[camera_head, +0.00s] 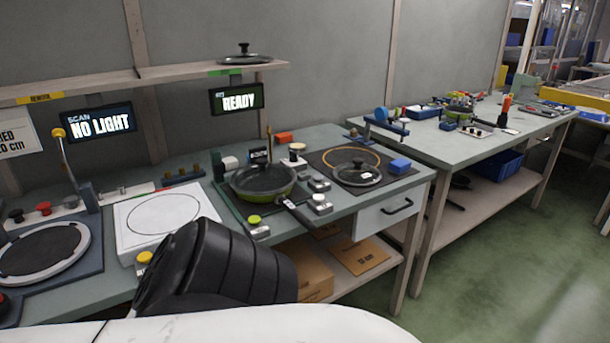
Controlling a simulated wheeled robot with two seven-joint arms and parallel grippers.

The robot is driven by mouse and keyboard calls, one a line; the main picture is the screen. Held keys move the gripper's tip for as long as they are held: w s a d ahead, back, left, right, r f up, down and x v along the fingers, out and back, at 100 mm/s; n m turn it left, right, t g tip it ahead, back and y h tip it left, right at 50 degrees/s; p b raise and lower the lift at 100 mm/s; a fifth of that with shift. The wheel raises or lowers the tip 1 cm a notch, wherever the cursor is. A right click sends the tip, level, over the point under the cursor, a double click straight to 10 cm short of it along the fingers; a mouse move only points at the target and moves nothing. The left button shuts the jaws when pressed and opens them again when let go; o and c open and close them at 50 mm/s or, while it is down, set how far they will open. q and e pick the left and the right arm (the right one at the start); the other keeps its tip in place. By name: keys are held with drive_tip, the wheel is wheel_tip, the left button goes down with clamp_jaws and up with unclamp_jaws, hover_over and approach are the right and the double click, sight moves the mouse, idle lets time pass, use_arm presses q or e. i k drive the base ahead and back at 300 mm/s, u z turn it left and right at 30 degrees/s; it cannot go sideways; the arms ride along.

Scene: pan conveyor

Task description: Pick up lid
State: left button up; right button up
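A glass lid (358,175) with a dark rim and a knob lies on a dark mat (327,160), over the near part of an orange ring outline. A second lid (243,58) with a black knob rests on the wall shelf. A green pan (262,181) with a dark inside sits on a fixture left of the mat, its handle pointing toward the front edge. Neither gripper can be made out. A black arm part of mine fills the lower middle, with a white part of mine below it, hiding some of the table front.
A white plate (165,216) with a circle and a round dark pad (45,250) lie to the left. Screens reading READY (237,98) and NO LIGHT (100,124) hang above. Another cluttered table (455,145) stands right.

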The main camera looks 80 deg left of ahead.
sight(262, 177)
drive_tip(key=k, duration=0.95)
drive_tip(key=u, duration=0.45)
